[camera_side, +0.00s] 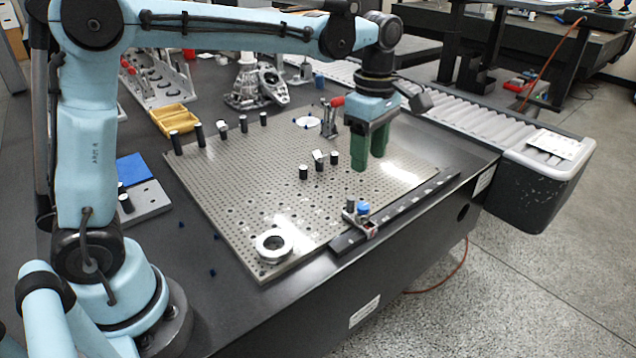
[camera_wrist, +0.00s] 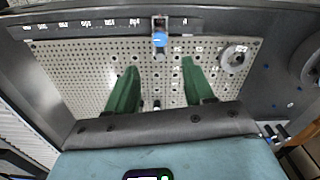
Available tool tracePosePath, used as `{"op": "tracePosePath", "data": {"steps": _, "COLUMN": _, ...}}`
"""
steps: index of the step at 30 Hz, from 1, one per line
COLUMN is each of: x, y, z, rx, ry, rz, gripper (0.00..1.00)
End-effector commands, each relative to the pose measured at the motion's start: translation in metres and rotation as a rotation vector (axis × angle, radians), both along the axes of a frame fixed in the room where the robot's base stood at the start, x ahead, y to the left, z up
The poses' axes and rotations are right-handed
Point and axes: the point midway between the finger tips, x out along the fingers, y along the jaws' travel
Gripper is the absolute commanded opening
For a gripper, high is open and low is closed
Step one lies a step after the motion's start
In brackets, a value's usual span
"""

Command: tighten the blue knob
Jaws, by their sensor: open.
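The blue knob (camera_side: 363,208) sits on a small clamp (camera_side: 366,227) on the dark rail along the front edge of the perforated plate. In the wrist view the blue knob (camera_wrist: 159,40) shows at top centre, beyond the fingertips. My gripper (camera_side: 371,158) has green fingers pointing down, and it hangs above the plate, behind the knob in the side view and apart from it. In the wrist view my gripper (camera_wrist: 160,68) is open, with a wide empty gap between its fingers.
The perforated plate (camera_side: 225,185) carries several short black posts (camera_side: 304,172), a metal ring (camera_side: 272,246) and a red-handled toggle clamp (camera_side: 333,113). The dark rail (camera_side: 410,202) runs along the front edge. A yellow tray (camera_side: 174,119) and metal castings stand behind. Much of the plate is clear.

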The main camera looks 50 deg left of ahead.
Motion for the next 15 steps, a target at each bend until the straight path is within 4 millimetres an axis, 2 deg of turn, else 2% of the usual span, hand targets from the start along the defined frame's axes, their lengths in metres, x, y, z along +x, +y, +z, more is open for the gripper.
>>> {"op": "tracePosePath", "data": {"steps": 15, "x": 0.000, "y": 0.000, "z": -0.084, "rx": 0.000, "ry": 0.000, "rz": -0.004, "gripper": 0.53}}
